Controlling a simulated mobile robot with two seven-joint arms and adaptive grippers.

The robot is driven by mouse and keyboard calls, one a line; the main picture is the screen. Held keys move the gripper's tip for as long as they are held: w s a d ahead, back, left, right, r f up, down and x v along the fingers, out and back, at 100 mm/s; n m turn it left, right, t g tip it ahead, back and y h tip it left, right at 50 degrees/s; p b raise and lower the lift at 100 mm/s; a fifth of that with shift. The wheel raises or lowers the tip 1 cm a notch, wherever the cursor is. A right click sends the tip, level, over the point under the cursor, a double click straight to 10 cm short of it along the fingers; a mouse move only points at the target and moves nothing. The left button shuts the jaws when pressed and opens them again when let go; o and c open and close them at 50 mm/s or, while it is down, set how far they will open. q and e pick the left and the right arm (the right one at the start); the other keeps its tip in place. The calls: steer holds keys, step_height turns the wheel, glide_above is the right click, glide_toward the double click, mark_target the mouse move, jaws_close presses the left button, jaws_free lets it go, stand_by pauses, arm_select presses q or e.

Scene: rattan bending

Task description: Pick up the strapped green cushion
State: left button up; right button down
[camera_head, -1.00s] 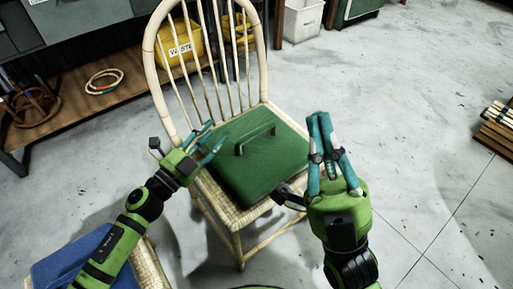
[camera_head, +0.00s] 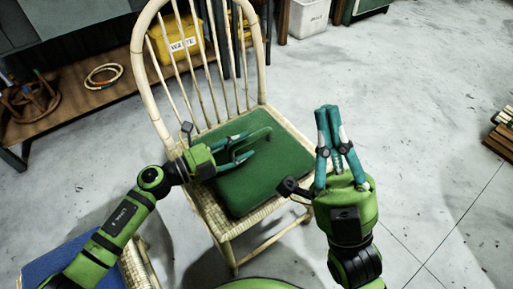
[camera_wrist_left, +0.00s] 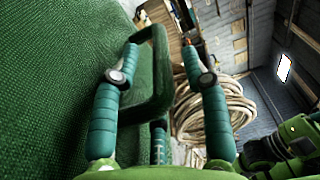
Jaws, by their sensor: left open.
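The green cushion (camera_head: 240,192) lies flat on the woven chair seat. Its raised green strap (camera_head: 262,134) stands up from its top. My left gripper (camera_head: 251,147) is open over the cushion, coming in from the left at the strap. In the left wrist view, the strap (camera_wrist_left: 160,75) shows between the two open fingers of the left gripper (camera_wrist_left: 160,48), and the cushion (camera_wrist_left: 45,90) fills the left side. I cannot tell whether the fingers touch the strap. My right gripper (camera_head: 328,108) is empty, its fingertips together, right of the chair.
The rattan chair (camera_head: 145,75) has a tall spindle back behind the cushion. A wooden shelf (camera_head: 75,125) with a coil of rattan (camera_head: 103,75) is at the left. A blue item (camera_head: 50,262) lies at the lower left. The floor right of the chair is largely clear.

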arm_select(q)
steer(key=shift+s+a+r, duration=0.1)
steer(key=shift+c, duration=0.4)
jaws_close()
